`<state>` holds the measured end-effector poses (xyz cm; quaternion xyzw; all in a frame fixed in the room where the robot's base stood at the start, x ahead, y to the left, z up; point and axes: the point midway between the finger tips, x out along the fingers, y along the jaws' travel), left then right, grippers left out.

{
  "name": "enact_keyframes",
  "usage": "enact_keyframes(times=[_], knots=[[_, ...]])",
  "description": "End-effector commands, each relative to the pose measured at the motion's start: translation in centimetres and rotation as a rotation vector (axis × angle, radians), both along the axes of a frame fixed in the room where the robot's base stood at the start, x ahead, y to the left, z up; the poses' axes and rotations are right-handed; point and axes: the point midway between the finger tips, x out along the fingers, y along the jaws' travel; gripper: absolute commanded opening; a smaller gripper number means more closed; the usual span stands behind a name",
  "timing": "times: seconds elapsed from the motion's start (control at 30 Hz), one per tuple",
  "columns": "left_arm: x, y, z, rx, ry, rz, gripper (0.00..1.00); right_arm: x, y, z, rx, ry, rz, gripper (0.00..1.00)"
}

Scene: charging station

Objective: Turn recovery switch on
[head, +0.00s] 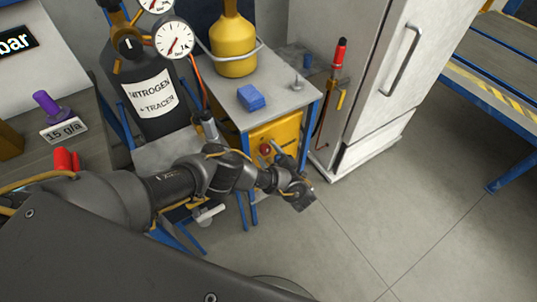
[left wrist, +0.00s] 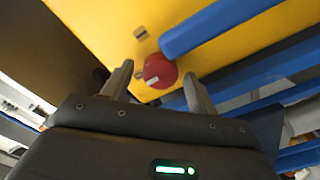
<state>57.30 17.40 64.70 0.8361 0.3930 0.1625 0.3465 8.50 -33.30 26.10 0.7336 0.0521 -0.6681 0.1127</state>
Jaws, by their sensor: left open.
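A yellow unit (head: 287,133) stands under the small grey table, with a round red switch knob (head: 265,149) on its front. In the left wrist view the red knob (left wrist: 160,71) sits on the yellow panel (left wrist: 100,30), with a small light mark on its face. My left gripper (head: 300,192) is open and empty, in front of the yellow unit. In the left wrist view its two fingers (left wrist: 158,73) appear on either side of the knob; I cannot tell how far short of it they are. My right gripper is not in view.
Blue bars (left wrist: 215,25) of the table frame run close beside the knob. A black nitrogen cylinder (head: 147,95) with gauges stands to the left. A yellow bottle (head: 234,50) and blue block (head: 251,98) are on the table. A white cabinet (head: 365,75) stands right; floor (head: 400,210) is clear.

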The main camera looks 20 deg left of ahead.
Motion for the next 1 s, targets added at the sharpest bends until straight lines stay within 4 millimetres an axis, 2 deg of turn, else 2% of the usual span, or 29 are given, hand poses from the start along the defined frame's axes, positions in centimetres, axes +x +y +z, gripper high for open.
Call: enact_keyframes(times=[0.03,0.37,0.67,1.0], knots=[[0.0,0.0,0.0,0.000,0.000,0.000,0.56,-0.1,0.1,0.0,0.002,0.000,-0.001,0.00],[0.0,0.0,0.0,0.001,0.001,0.000,0.14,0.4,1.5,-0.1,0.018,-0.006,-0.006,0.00],[-0.1,0.0,0.0,0.031,0.039,0.001,0.14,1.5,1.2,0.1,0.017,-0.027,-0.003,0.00],[0.0,-0.1,0.0,0.176,0.215,0.001,0.14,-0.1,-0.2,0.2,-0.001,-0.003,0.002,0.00]])
